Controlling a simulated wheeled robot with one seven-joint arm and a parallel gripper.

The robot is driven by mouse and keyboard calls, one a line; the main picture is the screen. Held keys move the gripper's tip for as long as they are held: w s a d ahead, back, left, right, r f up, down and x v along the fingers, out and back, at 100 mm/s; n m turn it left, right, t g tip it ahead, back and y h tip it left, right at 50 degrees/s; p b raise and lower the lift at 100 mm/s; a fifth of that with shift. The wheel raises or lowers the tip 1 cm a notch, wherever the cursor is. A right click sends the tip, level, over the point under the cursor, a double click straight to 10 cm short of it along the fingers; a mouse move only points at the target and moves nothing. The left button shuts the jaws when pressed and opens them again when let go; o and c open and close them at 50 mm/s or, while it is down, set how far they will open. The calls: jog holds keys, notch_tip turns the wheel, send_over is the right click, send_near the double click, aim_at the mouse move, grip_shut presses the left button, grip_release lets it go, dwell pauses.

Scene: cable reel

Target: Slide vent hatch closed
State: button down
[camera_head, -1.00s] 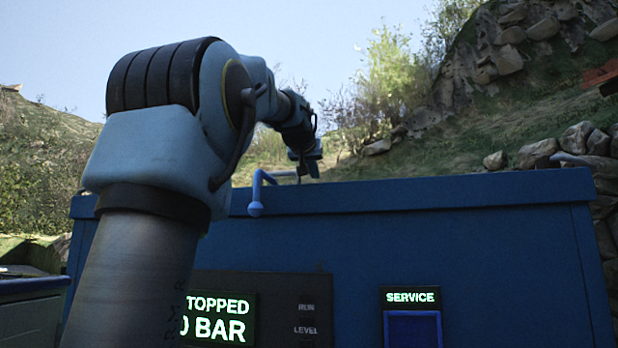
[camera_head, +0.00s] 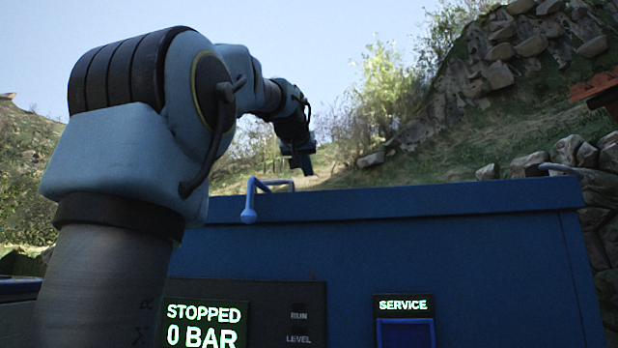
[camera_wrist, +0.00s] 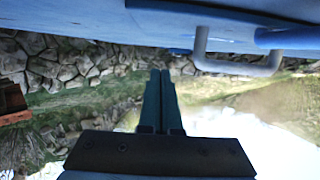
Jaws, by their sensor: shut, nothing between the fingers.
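A blue cabinet (camera_head: 430,250) fills the lower part of the head view. A bent blue handle or bar (camera_head: 250,205) stands at its top front edge, with a thin grey handle (camera_head: 283,182) just behind. In the wrist view the U-shaped grey handle (camera_wrist: 240,68) stands on the blue top, beside a blue bar end (camera_wrist: 285,38). I cannot tell the hatch panel from the rest of the top. My gripper (camera_head: 302,168) is above the cabinet top near the grey handle. In the wrist view the gripper (camera_wrist: 160,72) is shut and empty, apart from the handle.
A lit panel (camera_head: 205,326) reading "STOPPED 0 BAR" and a "SERVICE" sign (camera_head: 403,304) are on the cabinet front. A rocky, grassy bank (camera_head: 480,130) rises behind, with stones (camera_head: 575,150) at the right. The air above the cabinet's right part is clear.

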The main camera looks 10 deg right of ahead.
jog(key=b+v, duration=0.1)
jog(key=v, duration=0.7)
jog(key=shift+f+b, duration=0.35)
jog(key=shift+s, duration=0.15)
